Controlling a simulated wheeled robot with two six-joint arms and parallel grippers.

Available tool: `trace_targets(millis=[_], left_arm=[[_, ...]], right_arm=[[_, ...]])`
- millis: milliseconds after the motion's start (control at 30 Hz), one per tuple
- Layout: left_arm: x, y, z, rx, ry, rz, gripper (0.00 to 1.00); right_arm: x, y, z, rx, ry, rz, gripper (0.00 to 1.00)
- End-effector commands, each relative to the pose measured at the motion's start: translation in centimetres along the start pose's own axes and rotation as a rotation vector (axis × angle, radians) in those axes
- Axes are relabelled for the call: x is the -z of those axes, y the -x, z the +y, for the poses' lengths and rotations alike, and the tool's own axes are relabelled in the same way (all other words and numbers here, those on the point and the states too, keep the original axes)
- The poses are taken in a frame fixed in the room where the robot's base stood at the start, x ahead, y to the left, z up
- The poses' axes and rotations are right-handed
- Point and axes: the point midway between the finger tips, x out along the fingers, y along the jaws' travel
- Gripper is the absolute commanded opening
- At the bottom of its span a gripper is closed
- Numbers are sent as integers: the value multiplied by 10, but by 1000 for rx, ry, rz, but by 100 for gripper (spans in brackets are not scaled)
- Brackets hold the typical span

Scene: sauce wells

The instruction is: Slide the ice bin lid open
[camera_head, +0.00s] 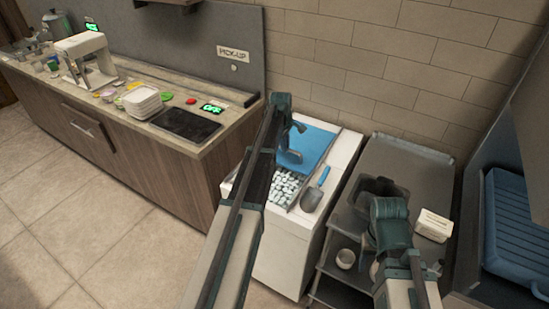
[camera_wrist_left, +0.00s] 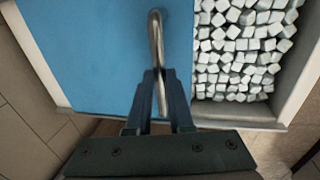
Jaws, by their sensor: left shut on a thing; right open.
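The blue ice bin lid (camera_head: 318,141) covers the far part of the white ice bin (camera_head: 339,167). Ice cubes (camera_head: 282,188) show in the uncovered near part. In the left wrist view, the blue lid (camera_wrist_left: 95,60) fills the left and the ice (camera_wrist_left: 240,55) the right. My left gripper (camera_head: 287,160) is shut on the lid's metal handle (camera_wrist_left: 155,32), with its fingers (camera_wrist_left: 158,88) at the handle's near end. My right arm (camera_head: 391,222) is over the steel shelf unit at the right. Its fingertips are largely hidden by the arm.
A scoop (camera_head: 314,194) with a blue handle lies on the bin's right side. The steel shelf unit (camera_head: 405,155) holds a white container (camera_head: 433,225). A counter (camera_head: 60,85) with stacked white dishes (camera_head: 142,101) stands left. The wall is close behind the bin.

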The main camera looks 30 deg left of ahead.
Motion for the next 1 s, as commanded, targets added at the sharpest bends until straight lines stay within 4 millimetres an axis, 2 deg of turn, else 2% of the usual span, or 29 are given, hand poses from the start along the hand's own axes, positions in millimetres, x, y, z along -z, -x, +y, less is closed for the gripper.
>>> trace_targets(millis=[33, 100, 300, 500, 833, 867, 1000], left_arm=[[2, -3, 17, -1, 0, 1, 0], [2, -6, 29, -1, 0, 1, 0], [1, -10, 52, -1, 0, 1, 0], [0, -12, 59, -1, 0, 1, 0], [0, -12, 59, -1, 1, 1, 0], [0, -12, 59, -1, 1, 1, 25], [0, -12, 59, -1, 1, 1, 50]], right_arm=[[0, 0, 0, 0, 0, 0, 50], [0, 0, 0, 0, 0, 0, 50], [0, 0, 0, 0, 0, 0, 50], [0, 0, 0, 0, 0, 0, 50], [0, 0, 0, 0, 0, 0, 50], [0, 0, 0, 0, 0, 0, 50], [0, 0, 0, 0, 0, 0, 50]])
